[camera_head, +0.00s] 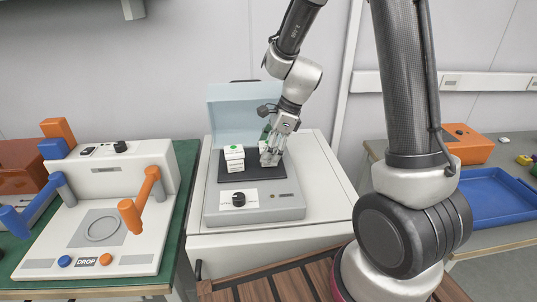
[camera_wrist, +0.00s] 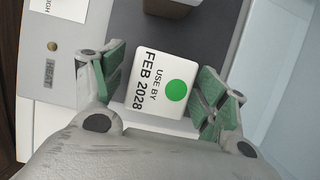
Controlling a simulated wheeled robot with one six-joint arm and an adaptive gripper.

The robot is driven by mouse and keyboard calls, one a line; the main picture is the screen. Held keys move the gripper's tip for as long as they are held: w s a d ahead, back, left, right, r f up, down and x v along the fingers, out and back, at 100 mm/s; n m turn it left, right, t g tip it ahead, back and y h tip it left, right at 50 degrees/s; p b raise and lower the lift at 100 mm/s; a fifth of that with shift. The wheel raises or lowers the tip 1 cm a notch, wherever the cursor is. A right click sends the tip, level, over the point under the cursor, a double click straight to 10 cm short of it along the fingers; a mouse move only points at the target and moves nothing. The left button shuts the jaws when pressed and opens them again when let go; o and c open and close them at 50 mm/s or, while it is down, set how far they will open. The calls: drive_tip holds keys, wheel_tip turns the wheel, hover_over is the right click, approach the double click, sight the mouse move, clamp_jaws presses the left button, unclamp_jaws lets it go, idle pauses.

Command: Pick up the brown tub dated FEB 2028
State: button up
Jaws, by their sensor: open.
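A tub with a white, rounded-square top (camera_wrist: 150,66) reads USE BY FEB 2028 beside a green dot in the wrist view. Its sides are mostly hidden, so I cannot confirm a brown body. My gripper (camera_wrist: 160,78) is open, with one green-padded finger on either side of this tub; I cannot tell whether the pads touch it. In the head view my gripper (camera_head: 270,157) is low over the dark plate (camera_head: 226,175), and hides most of what is beneath it.
A white-looking tub with a green dot (camera_head: 234,158) stands just left of my gripper. The device (camera_head: 280,205) has a front knob (camera_head: 239,199) and a raised pale-blue lid (camera_head: 240,108) behind. Another tub with a brownish side (camera_wrist: 174,8) is cut off at the wrist view's top.

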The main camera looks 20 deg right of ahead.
drive_tip(key=c, duration=1.2)
drive_tip(key=shift+o, duration=0.2)
